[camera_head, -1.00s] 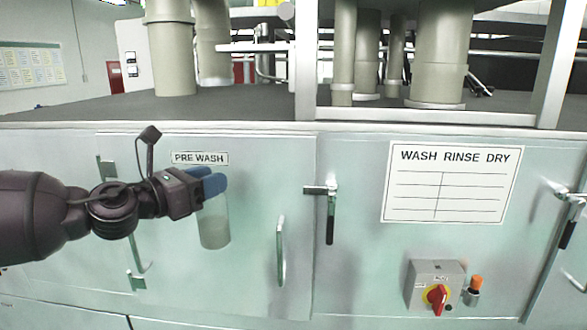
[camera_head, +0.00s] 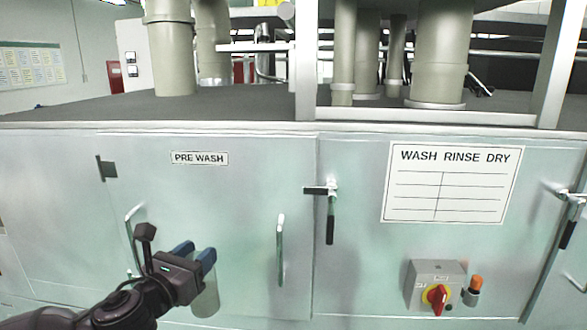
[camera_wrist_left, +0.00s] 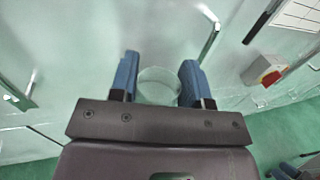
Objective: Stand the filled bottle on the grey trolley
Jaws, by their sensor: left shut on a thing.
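My left gripper (camera_head: 195,255) is low in the left half of the head view, in front of the washing machine. Its blue fingers are shut on a pale, see-through bottle (camera_head: 206,299), which hangs below them and looks roughly upright. The left wrist view shows the round bottle (camera_wrist_left: 158,86) between the two fingers (camera_wrist_left: 158,78). I cannot tell how full it is.
The pale green washing machine (camera_head: 235,185) fills the front, with an upright door handle (camera_head: 280,250) right of the bottle. A switch box (camera_head: 435,286) with a red knob sticks out further right. Green floor (camera_wrist_left: 285,130) shows in the wrist view.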

